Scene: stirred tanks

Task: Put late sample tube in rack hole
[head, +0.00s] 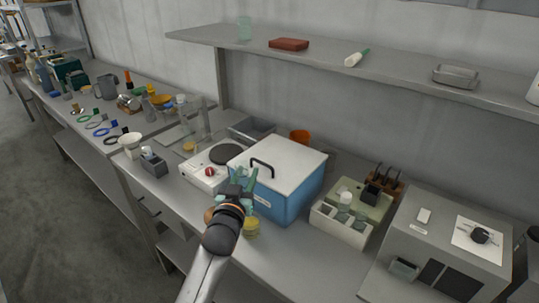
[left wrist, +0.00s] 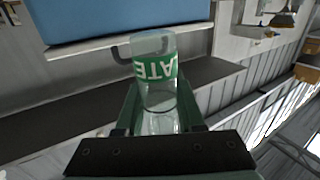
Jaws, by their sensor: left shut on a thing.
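The late sample tube (left wrist: 156,88) is clear, with a green band reading "LATE" upside down in the left wrist view. My left gripper (left wrist: 158,103) is shut on it, one green finger on each side. In the head view my left gripper (head: 238,188) is in front of the blue box with a white lid (head: 262,207); the tube is hard to make out there. No rack is clearly recognisable. A cream compartment tray (head: 335,228) with pale-capped vials and a brown holder (head: 398,189) with dark tools stand to the right. My right gripper is not in view.
A white hotplate (head: 200,176) is left of the blue box, and a yellow-topped jar (head: 251,228) is by my gripper. A grey machine (head: 430,240) stands at right. A shelf (head: 400,88) overhangs the bench. Bare bench lies in front of the blue box.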

